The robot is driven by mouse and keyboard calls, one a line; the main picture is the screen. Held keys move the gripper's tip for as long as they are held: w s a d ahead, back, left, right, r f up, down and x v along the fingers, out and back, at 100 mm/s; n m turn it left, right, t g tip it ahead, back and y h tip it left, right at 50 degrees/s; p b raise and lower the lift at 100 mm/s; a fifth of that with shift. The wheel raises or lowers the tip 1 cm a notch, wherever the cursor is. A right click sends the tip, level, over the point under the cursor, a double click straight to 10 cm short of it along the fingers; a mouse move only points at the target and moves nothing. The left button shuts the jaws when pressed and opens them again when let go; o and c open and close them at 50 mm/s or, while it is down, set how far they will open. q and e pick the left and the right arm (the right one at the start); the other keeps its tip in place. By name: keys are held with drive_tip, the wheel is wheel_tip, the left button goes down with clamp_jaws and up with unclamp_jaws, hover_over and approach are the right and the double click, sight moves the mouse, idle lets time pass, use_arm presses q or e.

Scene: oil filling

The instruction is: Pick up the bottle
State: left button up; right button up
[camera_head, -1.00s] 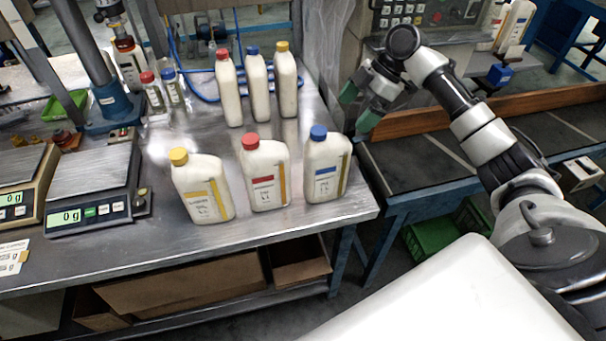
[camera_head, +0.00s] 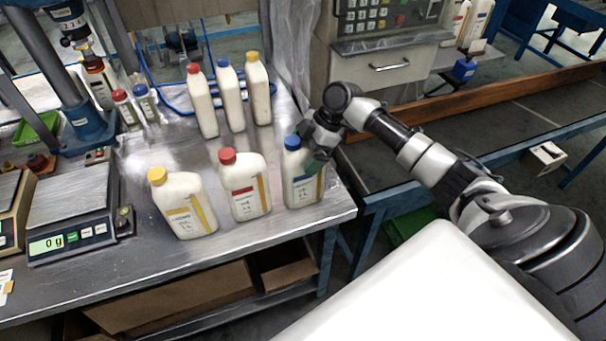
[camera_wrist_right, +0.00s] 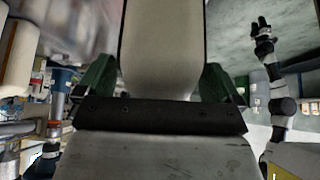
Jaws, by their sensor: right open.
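Three wide white bottles stand upright in a row near the table's front right: a yellow-capped bottle (camera_head: 184,204), a red-capped bottle (camera_head: 245,186) and a blue-capped bottle (camera_head: 303,185). My right gripper (camera_head: 315,165) is at the right side of the blue-capped bottle and hides part of it. In the right wrist view a white bottle body (camera_wrist_right: 160,50) lies between the two green fingers of my right gripper (camera_wrist_right: 158,85). The gripper is open around it; whether a finger touches it I cannot tell.
Three slim white bottles (camera_head: 230,95) stand behind on the metal table (camera_head: 150,255). Two scales (camera_head: 70,200) and a blue-based stand (camera_head: 85,125) are at the left. A conveyor (camera_head: 400,170) lies to the right. Bare tabletop shows between the bottle rows.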

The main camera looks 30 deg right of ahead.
drive_tip(key=shift+c, duration=0.3)
clamp_jaws()
drive_tip(key=shift+w+r, duration=0.1)
drive_tip(key=shift+r, duration=0.05)
drive_tip(key=shift+r, duration=0.1)
